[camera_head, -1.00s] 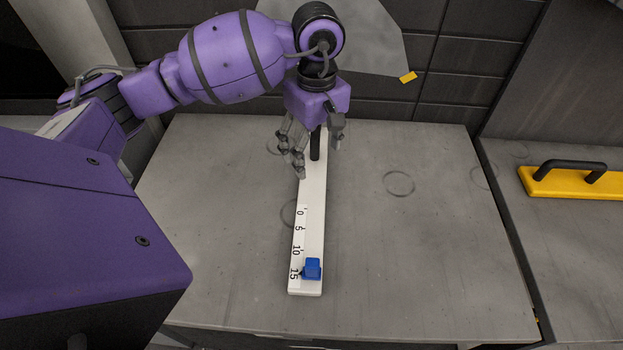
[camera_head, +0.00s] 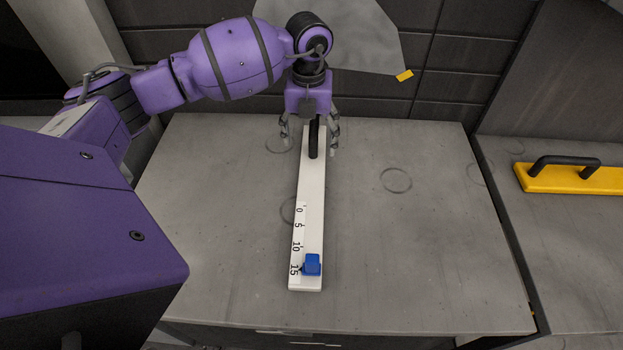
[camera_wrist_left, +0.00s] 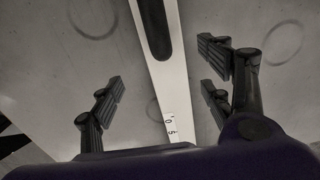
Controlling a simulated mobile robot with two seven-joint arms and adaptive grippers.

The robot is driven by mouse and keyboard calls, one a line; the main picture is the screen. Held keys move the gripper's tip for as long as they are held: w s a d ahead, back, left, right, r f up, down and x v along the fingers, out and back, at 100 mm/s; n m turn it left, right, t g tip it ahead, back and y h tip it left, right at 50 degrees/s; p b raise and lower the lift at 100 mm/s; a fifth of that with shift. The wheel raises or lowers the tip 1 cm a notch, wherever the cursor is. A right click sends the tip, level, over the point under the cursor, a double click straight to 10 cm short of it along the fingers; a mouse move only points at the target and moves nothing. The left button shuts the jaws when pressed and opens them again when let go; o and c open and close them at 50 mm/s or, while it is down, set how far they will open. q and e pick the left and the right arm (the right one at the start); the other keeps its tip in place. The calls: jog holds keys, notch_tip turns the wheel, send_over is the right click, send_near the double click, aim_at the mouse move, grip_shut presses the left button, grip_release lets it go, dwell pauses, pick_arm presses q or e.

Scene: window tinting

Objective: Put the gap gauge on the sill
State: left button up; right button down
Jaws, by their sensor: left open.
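The gap gauge (camera_head: 311,190) is a long white bar with a printed scale, a black handle at its far end and a blue slider (camera_head: 312,264) at its near end. It lies flat on the grey worktop (camera_head: 420,250). My left gripper (camera_head: 310,148) is open above the far end, with its fingers on either side of the black handle. In the left wrist view the bar (camera_wrist_left: 172,85) runs between the spread fingers, which look apart from it. I cannot pick out the sill with certainty. My right gripper is not in view.
A yellow tool with a black handle (camera_head: 570,178) lies on a separate surface at the right. A grey sheet with a yellow tab (camera_head: 404,75) is at the back wall. The worktop on both sides of the gauge is clear, marked only with faint rings.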

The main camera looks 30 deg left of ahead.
aim_at(313, 163)
pick_arm(q)
jog(key=f, duration=0.5)
jog(key=d+f, duration=0.1)
jog(key=f, duration=0.1)
jog(key=shift+f+p, duration=0.3)
jog(key=shift+f, duration=0.1)
jog(key=shift+c, duration=0.5)
jog(key=shift+r, duration=0.15)
grip_shut()
